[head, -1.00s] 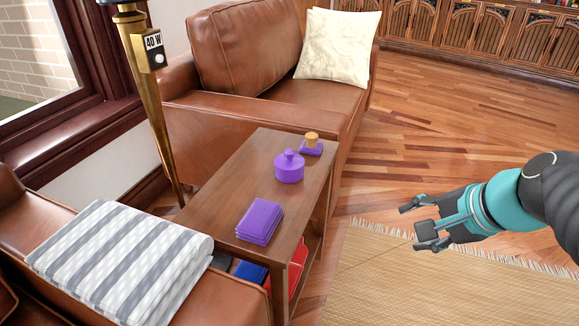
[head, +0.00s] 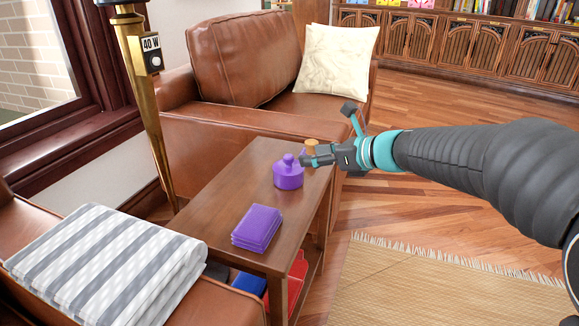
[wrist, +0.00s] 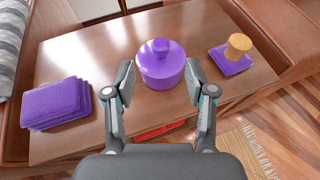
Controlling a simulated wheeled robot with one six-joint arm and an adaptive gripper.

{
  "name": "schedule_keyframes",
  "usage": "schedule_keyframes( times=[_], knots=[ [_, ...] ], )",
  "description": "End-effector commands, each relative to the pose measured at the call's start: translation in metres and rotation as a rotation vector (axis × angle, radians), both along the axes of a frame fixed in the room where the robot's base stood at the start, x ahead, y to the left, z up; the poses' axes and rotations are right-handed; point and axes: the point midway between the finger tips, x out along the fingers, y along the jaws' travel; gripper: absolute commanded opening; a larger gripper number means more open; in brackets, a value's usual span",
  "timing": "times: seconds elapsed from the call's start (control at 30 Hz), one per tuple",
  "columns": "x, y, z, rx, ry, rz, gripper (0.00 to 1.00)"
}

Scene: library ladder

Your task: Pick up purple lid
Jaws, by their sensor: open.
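The purple lid (wrist: 161,48) with a round knob sits on a purple round pot (wrist: 163,78) on the wooden side table. In the head view the lid (head: 288,164) and pot (head: 289,181) stand just left of my gripper (head: 305,160). My gripper (wrist: 164,88) is open and empty. In the wrist view its two fingers point toward the pot, one on either side of its near edge. I cannot tell whether they touch it. The seam between lid and pot is hard to make out.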

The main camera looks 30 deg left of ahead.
Motion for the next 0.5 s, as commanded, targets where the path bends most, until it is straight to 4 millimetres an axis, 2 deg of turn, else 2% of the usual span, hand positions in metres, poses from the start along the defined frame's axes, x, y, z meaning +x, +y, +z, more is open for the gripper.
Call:
schedule_keyframes(
  times=[0.03,0.2,0.5],
  knots=[
    [0.001,0.009,-0.005,0.0,0.0,0.004,0.55],
    [0.005,0.029,-0.012,0.0,-0.002,0.003,0.55],
    [0.008,0.042,-0.02,-0.001,-0.002,0.002,0.55]
  ],
)
